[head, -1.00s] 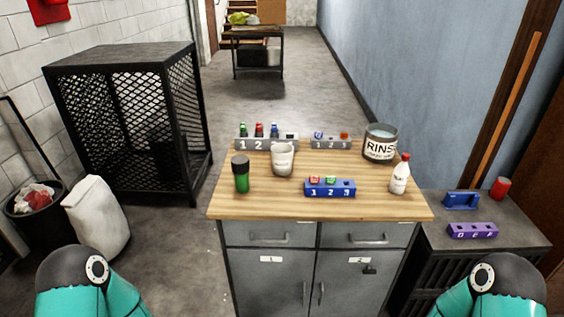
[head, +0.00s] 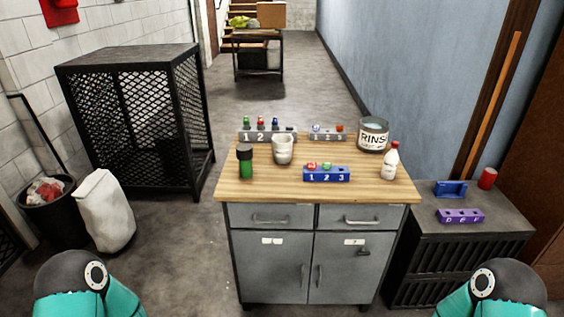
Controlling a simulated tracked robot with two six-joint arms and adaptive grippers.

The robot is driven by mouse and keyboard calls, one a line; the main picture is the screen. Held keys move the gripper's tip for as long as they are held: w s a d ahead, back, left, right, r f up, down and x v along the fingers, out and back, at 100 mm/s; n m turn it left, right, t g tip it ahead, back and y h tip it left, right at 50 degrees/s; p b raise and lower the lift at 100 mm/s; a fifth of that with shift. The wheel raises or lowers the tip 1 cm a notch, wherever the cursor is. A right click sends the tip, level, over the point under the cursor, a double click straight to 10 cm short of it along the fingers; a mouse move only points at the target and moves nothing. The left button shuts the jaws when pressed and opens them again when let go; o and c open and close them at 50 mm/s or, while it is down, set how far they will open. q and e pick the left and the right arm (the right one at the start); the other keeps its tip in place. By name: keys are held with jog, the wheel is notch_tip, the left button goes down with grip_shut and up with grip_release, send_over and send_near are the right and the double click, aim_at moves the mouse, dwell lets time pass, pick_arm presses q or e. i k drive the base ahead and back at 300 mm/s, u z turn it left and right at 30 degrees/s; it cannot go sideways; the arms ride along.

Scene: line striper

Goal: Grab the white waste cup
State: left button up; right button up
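The white waste cup (head: 282,150) stands upright on the wooden top of the cabinet (head: 272,185), left of the middle, behind and right of a dark green bottle with a black cap (head: 245,161). Nothing visibly touches the cup. Only the teal and black arm links of my two arms show, at the lower left and lower right corners. Both grippers are out of the picture, so their state does not show.
A blue numbered rack (head: 327,174), a red-capped white bottle (head: 390,161), a RINSE tub (head: 373,135) and grey racks (head: 267,136) (head: 327,133) share the top. A dark side table (head: 470,226) stands right; a mesh cage (head: 140,120) stands left.

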aim_at(282, 149)
jog(key=k, duration=0.95)
jog(key=u, duration=0.3)
jog(key=i, duration=1)
jog(key=u, duration=0.45)
jog(key=i, duration=0.9)
jog(key=z, duration=0.3)
